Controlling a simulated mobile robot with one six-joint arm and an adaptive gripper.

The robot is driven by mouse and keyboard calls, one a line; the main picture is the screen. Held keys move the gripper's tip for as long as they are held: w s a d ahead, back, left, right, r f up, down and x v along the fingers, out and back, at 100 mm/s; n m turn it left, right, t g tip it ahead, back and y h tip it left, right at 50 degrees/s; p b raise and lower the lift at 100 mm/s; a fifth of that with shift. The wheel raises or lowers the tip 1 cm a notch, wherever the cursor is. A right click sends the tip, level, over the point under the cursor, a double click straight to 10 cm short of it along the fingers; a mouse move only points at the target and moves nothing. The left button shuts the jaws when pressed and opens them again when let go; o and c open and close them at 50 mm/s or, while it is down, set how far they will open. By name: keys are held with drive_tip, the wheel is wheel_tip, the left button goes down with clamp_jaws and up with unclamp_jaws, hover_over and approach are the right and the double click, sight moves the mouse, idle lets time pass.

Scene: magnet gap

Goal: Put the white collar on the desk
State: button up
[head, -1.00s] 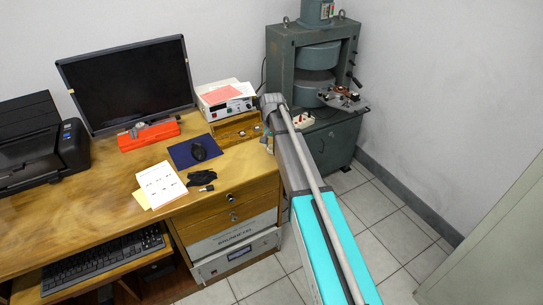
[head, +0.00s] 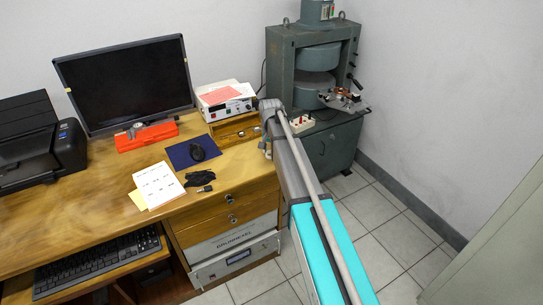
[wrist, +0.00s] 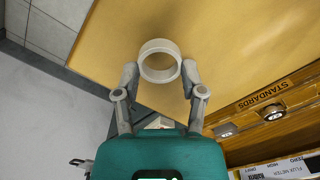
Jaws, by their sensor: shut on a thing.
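The white collar (wrist: 160,78) is a short, smooth white ring with an open middle. It sits between the fingertips of my gripper (wrist: 160,67), which is shut on it from both sides. In the wrist view the collar shows against the yellow-brown wooden desk top (wrist: 235,50), near the desk's edge. I cannot tell whether it touches the top or is a little above it. In the head view the desk (head: 105,225) fills the left side. My arm's end is at its right edge, and the collar cannot be made out there.
A wooden rack marked STANDARDS (wrist: 270,95) stands near my gripper. The green magnet (head: 318,60) stands behind right. Bare desk shows at front left.

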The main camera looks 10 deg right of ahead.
drive_tip(key=shift+f, duration=0.35)
drive_tip(key=shift+f, duration=0.15)
drive_tip(key=o, duration=1.1)
drive_tip(key=shift+r, duration=0.2)
wheel_tip(320, 180, up, 12)
drive_tip(key=p, duration=1.1)
drive_tip(key=shift+p, duration=0.4)
drive_tip(key=s+n, duration=0.1)
drive_tip(key=s, duration=0.8)
drive_tip(key=s+n, duration=0.2)
drive_tip(key=s, duration=0.8)
drive_tip(key=s+n, duration=0.2)
drive_tip(key=s, duration=0.8)
drive_tip(key=shift+s, duration=0.2)
